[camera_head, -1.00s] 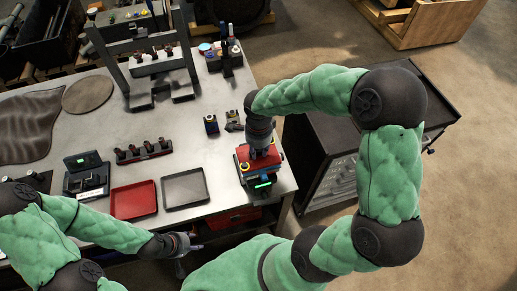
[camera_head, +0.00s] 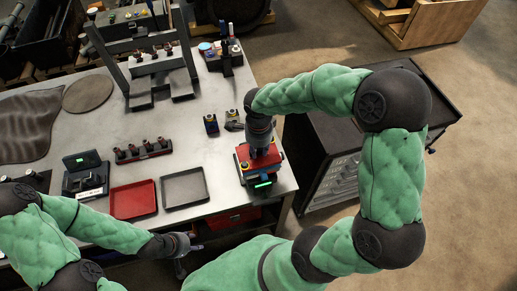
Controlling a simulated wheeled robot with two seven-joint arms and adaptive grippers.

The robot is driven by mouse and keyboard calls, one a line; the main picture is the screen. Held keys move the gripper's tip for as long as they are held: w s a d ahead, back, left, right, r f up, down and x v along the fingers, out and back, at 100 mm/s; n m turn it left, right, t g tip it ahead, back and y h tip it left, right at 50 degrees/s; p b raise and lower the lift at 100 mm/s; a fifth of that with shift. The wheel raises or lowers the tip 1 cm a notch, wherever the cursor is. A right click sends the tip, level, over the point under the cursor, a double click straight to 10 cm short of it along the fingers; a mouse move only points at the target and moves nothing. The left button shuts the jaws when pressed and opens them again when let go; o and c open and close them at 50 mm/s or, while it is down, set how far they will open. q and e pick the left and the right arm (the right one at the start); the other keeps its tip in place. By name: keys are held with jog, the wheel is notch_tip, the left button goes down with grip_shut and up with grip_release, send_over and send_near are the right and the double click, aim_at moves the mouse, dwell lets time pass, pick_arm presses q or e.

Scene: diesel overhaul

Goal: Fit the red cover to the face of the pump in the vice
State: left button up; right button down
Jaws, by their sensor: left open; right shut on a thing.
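My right gripper (camera_head: 260,147) points down at the right end of the bench, over a dark unit with red parts (camera_head: 258,178), yellow spots and a lit green strip. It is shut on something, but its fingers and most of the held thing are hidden. Red surface shows right around the fingertips; I cannot separate the red cover from the red unit below. The pump and vice jaws cannot be made out; they may be under the gripper. My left gripper (camera_head: 190,244) is open and empty, off the bench's front edge.
A red tray (camera_head: 134,213) and a grey tray (camera_head: 185,204) lie at the front of the bench (camera_head: 215,160). Small parts (camera_head: 211,124) stand behind the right gripper. A dark tool cabinet (camera_head: 330,150) stands to the right. A dark upright frame (camera_head: 152,65) stands further back.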

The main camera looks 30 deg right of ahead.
jog(key=shift+f+b, duration=0.9)
jog(key=shift+b, duration=0.1)
dwell(0.7)
dwell(0.5)
jog(key=c, duration=0.9)
grip_release()
jog(key=shift+c, duration=0.2)
notch_tip(320, 180, up, 12)
